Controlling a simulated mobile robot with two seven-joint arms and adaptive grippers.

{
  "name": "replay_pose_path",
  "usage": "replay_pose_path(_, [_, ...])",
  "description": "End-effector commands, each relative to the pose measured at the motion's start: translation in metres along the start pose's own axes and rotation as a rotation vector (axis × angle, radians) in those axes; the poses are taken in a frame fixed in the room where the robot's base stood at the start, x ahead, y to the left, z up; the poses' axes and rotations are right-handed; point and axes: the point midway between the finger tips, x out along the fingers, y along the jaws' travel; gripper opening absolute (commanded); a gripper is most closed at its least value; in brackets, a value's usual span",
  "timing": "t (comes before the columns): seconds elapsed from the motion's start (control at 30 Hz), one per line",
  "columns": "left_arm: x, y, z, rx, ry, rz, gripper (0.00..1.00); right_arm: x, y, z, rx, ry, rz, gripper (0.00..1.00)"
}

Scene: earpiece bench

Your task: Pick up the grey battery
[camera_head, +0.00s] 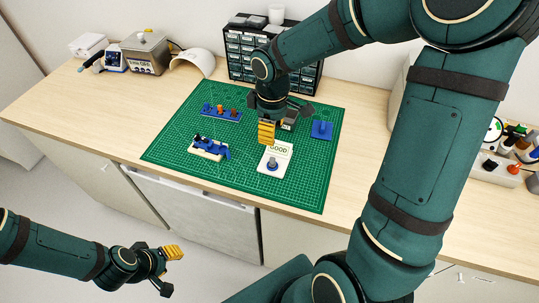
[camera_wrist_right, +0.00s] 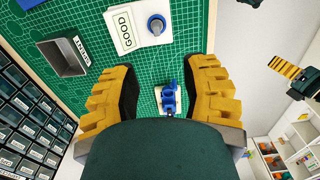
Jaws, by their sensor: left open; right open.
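I cannot pick out a grey battery with certainty. A small grey round piece in a blue ring (camera_head: 272,163) stands on the white plate marked GOOD (camera_head: 282,150); it also shows in the right wrist view (camera_wrist_right: 157,25). My right gripper (camera_head: 266,132) is open and empty above the mat, just behind that plate. In the right wrist view its yellow fingers are spread wide (camera_wrist_right: 163,82), and a blue and white fixture (camera_wrist_right: 168,102) shows between them. My left gripper (camera_head: 170,254) is open and empty, low in front of the bench.
A green mat (camera_head: 183,147) carries a blue rack with several small pieces (camera_head: 221,112), the blue and white fixture (camera_head: 208,149) and a blue block (camera_head: 321,130). A grey labelled bin (camera_wrist_right: 68,57) lies beside GOOD. A drawer cabinet (camera_head: 237,62) stands behind.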

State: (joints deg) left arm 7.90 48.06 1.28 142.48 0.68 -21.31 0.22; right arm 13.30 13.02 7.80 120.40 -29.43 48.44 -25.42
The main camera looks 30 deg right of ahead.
Motion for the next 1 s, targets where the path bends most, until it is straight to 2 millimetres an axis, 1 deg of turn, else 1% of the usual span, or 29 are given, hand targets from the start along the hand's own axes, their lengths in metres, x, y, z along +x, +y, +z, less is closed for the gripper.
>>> replay_pose_path(0.07, [0.001,-0.001,0.000,-0.001,0.000,0.000,0.41,0.006,0.001,0.001,-0.003,-0.006,0.000,0.45])
replay_pose_path(0.13, [0.003,-0.002,0.001,-0.001,0.000,-0.001,0.41,0.017,0.000,0.002,-0.003,-0.008,-0.001,0.45])
replay_pose_path(0.3, [0.009,-0.004,0.001,-0.001,-0.001,-0.002,0.41,0.051,0.000,0.002,-0.002,-0.007,-0.003,0.45])
replay_pose_path(0.4, [0.012,-0.004,0.002,-0.001,-0.001,-0.003,0.41,0.067,0.001,0.001,-0.002,-0.006,-0.002,0.45])
replay_pose_path(0.5, [0.014,-0.005,0.002,-0.001,-0.001,-0.003,0.41,0.079,0.001,0.001,-0.002,-0.005,-0.001,0.45])
replay_pose_path(0.67, [0.015,-0.005,0.002,-0.001,-0.001,-0.003,0.41,0.087,0.001,0.002,-0.001,-0.004,-0.001,0.45])
replay_pose_path(0.73, [0.016,-0.005,0.002,-0.001,0.000,-0.004,0.41,0.093,0.002,0.002,-0.001,-0.005,-0.002,0.45])
replay_pose_path(1.0, [0.022,-0.007,0.003,0.000,-0.001,-0.005,0.41,0.130,0.006,0.003,-0.002,-0.004,-0.001,0.45])
